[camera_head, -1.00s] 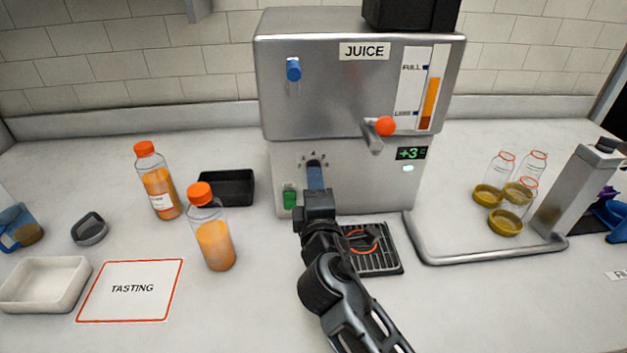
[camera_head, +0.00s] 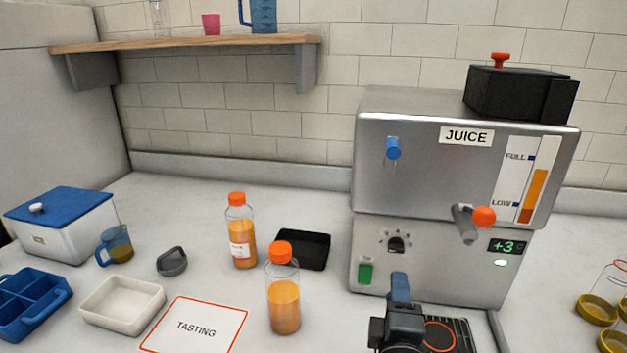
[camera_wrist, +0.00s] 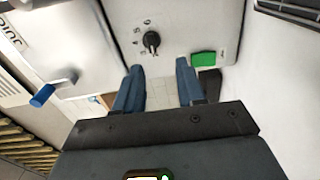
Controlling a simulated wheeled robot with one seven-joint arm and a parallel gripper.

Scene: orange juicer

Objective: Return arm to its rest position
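My gripper (camera_head: 400,290) is low in front of the steel juice machine (camera_head: 440,150), at the bottom of the head view. In the wrist view my gripper (camera_wrist: 161,80) shows two blue fingers standing apart with nothing between them. Beyond them are the machine's black dial (camera_wrist: 151,41) and green switch (camera_wrist: 203,58); the fingers appear apart from both. In the head view the dial (camera_head: 396,244) and green switch (camera_head: 366,271) sit on the lower front panel. Most of my arm is out of view.
Two orange-capped juice bottles (camera_head: 241,238) (camera_head: 284,300) stand left of the machine, near a black tray (camera_head: 303,250). A white dish (camera_head: 122,304), a grey lid-like piece (camera_head: 172,262), a blue-handled jug (camera_head: 116,246) and a blue-lidded box (camera_head: 62,222) are farther left. Open jars (camera_head: 597,309) stand right.

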